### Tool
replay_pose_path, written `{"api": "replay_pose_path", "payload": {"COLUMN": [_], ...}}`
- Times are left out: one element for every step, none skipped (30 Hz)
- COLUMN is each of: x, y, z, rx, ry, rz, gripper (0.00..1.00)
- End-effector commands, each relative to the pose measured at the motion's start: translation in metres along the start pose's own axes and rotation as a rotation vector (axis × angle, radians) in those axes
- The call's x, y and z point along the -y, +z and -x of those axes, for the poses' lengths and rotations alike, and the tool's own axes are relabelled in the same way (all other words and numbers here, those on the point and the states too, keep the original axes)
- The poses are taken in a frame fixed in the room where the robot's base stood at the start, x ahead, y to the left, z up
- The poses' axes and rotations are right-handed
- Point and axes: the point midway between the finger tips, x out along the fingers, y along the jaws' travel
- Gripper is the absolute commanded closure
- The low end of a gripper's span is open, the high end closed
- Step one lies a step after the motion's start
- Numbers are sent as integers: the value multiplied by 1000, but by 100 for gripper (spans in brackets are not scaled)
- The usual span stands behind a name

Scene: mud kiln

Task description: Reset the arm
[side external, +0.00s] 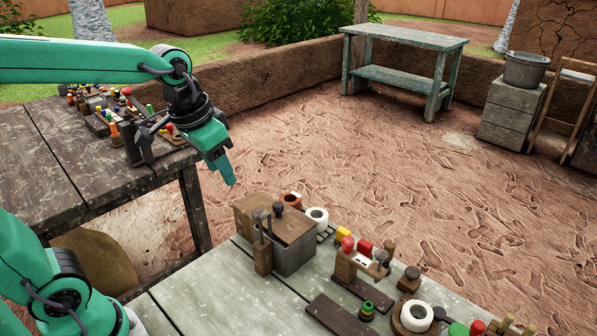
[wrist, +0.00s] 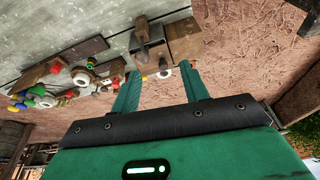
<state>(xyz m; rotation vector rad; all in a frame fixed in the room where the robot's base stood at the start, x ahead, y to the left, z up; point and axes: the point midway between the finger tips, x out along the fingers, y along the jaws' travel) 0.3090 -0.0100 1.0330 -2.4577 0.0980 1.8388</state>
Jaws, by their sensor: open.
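My gripper (side external: 228,180) is green and hangs in the air, fingers pointing down, over the gap between the two tables. It is well above the ground and apart from the objects. In the wrist view my gripper (wrist: 160,78) shows two green fingers spread apart with nothing held between them. Beyond the fingertips lie a wooden-lidded metal box (wrist: 182,42) and small parts on the pale table. My upper arm reaches in from the left in the side view.
The pale table (side external: 213,288) carries a metal box (side external: 294,259), a white ring (side external: 317,216), a wooden stand (side external: 362,263) and several coloured parts. The dark table (side external: 75,165) at left holds more small parts. A teal bench (side external: 405,41) stands far back. The mud floor between is clear.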

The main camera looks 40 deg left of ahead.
Motion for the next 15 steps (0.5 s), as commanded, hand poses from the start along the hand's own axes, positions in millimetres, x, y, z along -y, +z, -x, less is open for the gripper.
{"api": "replay_pose_path", "payload": {"x": [0,1,1,1,1,1,1,2,2,2,2,2,2,2,2], "y": [9,13,20,25,29,36,41,45,52,56,60,65,68,72,76], "z": [4,6,8,9,10,11,12,12,13,13,13,13,13,13,12], "rx": [-22,-33,-48,-58,-70,-85,-96,-107,-121,-132,-142,-154,-163,-169,-179], "ry": [-2,-4,-5,-6,-7,-9,-10,-11,-12,-13,-14,-15,-15,-16,-17], "rz": [9,15,22,27,32,38,43,48,55,60,64,70,73,77,81], "gripper": [55,55,55,55,55,55,55,55,55,55,55,55,55,55,55]}}
